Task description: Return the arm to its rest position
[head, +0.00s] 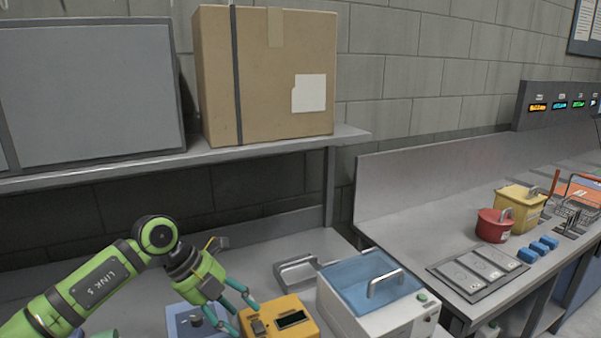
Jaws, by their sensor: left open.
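My left arm (95,287), green with dark joints, comes in from the lower left and reaches over the bench. My left gripper (244,305) is open, with its teal fingers pointing down and to the right. The fingers appear empty. They show in front of the gap between a blue box (186,320) and a yellow device (284,320). I cannot tell whether they touch either one. My right gripper is not in view.
A white machine with a blue lid (365,280) stands right of the yellow device. A shelf (262,144) with a cardboard box (270,80) runs above the bench. Further right, a counter holds a red pot (493,228), a yellow container (522,208) and a wire basket (575,207).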

